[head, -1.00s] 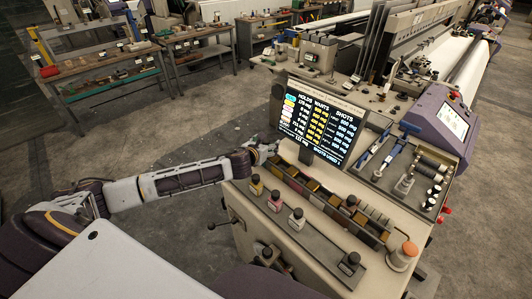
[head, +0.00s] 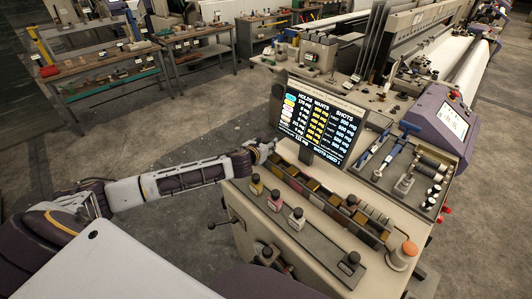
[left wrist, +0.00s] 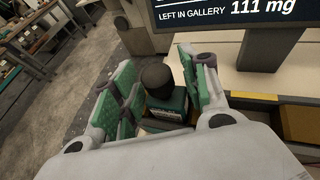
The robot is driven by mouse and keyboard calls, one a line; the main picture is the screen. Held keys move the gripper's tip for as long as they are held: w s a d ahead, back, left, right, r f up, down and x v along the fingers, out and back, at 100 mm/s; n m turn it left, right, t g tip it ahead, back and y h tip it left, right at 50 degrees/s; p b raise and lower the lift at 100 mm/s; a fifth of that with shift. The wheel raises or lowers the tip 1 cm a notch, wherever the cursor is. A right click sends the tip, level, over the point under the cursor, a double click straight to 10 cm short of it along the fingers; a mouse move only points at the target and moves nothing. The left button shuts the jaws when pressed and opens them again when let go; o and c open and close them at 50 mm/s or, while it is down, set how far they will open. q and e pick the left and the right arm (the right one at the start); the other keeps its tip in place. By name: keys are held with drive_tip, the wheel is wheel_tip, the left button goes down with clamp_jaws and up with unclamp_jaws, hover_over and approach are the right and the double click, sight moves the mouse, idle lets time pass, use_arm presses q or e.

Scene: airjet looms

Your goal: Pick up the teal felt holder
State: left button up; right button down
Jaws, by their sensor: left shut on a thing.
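The teal felt holder (left wrist: 166,103) shows in the left wrist view as a small dark teal block with a round black knob on top. It sits between the green-padded fingers of my left gripper (left wrist: 158,80), which is shut on it. The fingers hide much of its sides, and its underside is hidden. In the head view my left gripper (head: 264,149) is at the back left corner of the loom's console, just left of the screen, and the holder cannot be made out clearly there. My right gripper is not in view.
The screen (head: 320,125) stands close to the right of my left gripper. Similar black-knobbed holders in yellow (head: 257,186), pink (head: 275,202) and white (head: 297,219) stand along the console's front. A compartment tray (head: 318,195) lies behind them. Open floor (head: 190,130) is to the left.

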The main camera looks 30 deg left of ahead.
use_arm(q)
drive_tip(key=shift+r, duration=0.15)
drive_tip(key=shift+r, duration=4.9)
